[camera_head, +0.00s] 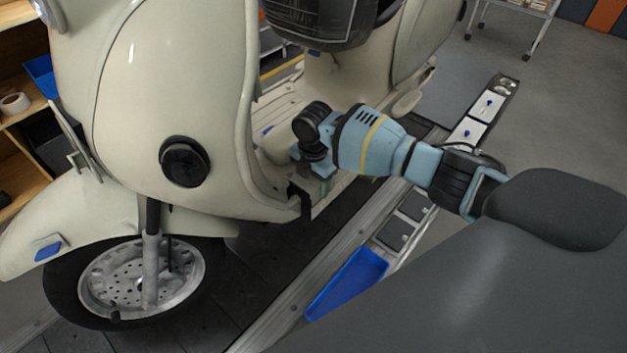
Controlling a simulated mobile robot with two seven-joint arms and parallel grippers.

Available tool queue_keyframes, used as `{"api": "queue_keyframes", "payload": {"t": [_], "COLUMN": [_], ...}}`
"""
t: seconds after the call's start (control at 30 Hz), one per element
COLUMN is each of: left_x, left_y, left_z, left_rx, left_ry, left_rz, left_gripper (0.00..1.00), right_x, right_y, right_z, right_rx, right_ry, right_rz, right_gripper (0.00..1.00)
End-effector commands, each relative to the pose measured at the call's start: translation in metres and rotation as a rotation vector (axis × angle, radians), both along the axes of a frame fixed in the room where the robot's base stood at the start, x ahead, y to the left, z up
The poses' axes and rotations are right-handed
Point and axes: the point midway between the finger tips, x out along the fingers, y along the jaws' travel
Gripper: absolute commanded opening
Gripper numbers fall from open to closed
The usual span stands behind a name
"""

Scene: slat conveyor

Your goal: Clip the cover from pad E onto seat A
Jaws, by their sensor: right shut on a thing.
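My right gripper (312,182) reaches in from the right, low behind the cream scooter's front shield, beside the footboard. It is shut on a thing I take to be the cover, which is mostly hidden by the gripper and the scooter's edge. I cannot tell whether it touches the scooter. Seat A and pad E cannot be told apart by any readable letter. Dark square pads (394,233) and white plates with blue knobs (468,133) line the strip beside the conveyor. My left gripper is not in view.
The cream scooter (190,70) stands on the dark slat conveyor (185,310), close around my right gripper. A blue tray (348,282) lies beside the conveyor's metal rail (285,310). Wooden shelves (20,165) stand at the left, and a wheeled cart (530,8) at the back right.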

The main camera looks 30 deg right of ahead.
Motion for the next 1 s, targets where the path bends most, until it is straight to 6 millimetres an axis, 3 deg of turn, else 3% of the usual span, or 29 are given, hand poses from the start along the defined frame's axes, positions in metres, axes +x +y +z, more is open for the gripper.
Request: {"api": "queue_keyframes", "payload": {"t": [0.13, 0.17, 0.33, 0.87, 1.0], "left_x": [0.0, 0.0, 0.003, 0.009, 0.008], "left_y": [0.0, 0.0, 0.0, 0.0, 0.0], "left_z": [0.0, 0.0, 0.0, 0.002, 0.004], "left_rx": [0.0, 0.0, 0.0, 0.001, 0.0], "left_ry": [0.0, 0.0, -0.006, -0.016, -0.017], "left_rz": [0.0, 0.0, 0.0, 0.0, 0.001], "left_gripper": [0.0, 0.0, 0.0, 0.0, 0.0], "right_x": [0.0, 0.0, 0.001, 0.003, 0.004], "right_y": [0.0, 0.0, 0.0, 0.001, 0.001], "right_z": [0.0, 0.0, 0.0, 0.003, 0.019], "right_rx": [0.0, 0.0, 0.001, 0.003, 0.005], "right_ry": [-0.001, -0.001, -0.003, -0.012, -0.016], "right_rz": [0.0, 0.0, 0.0, 0.0, 0.001], "right_gripper": [0.36, 0.62, 0.85, 0.85, 0.85]}}
